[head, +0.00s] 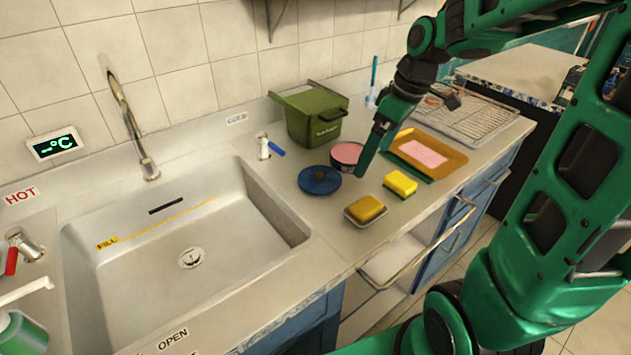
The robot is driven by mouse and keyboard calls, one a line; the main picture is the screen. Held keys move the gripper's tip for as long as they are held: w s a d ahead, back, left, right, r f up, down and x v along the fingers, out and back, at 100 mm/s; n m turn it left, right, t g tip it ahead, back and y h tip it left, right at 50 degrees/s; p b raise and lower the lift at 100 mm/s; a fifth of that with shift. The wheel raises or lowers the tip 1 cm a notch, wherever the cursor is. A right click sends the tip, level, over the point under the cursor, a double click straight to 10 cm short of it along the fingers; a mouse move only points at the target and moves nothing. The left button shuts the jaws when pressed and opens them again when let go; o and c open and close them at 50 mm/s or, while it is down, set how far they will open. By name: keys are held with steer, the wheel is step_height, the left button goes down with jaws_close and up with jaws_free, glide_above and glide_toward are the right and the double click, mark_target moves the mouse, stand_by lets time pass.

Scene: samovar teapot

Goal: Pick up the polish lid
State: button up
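A round blue lid (319,181) with a dark centre lies flat on the counter, right of the sink; I take it to be the polish lid. An open round tin (346,156) with pink contents stands just behind and to the right of it. My gripper (362,168) reaches down from the upper right, with green finger surfaces in front of the tin's right side. Its tip appears to the right of the lid, apart from it in the picture. Its height above the counter is unclear. I cannot make out two separate fingertips or any held object.
A yellow sponge (400,183) and another on a small dish (364,210) lie to the right. An orange tray (428,152) and wire rack (465,117) lie farther right. The sink (190,240) opens at left.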

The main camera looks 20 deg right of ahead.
mark_target(322, 174)
steer(key=w+a+f+n, duration=0.1)
steer(key=w+a, duration=0.1)
steer(key=w+a+f+n+y, duration=0.1)
steer(key=w+a+f+n, duration=0.1)
steer(key=w, duration=0.1)
steer(key=w+a+f+n, duration=0.1)
steer(key=w+a+n, duration=0.1)
steer(key=a, duration=0.1)
steer(key=shift+w+a+f+y, duration=0.1)
steer(key=shift+w+f+y, duration=0.2)
steer(key=shift+w, duration=0.1)
steer(key=shift+x, duration=3.15)
steer(key=shift+c, duration=0.6)
steer(key=c, duration=0.7)
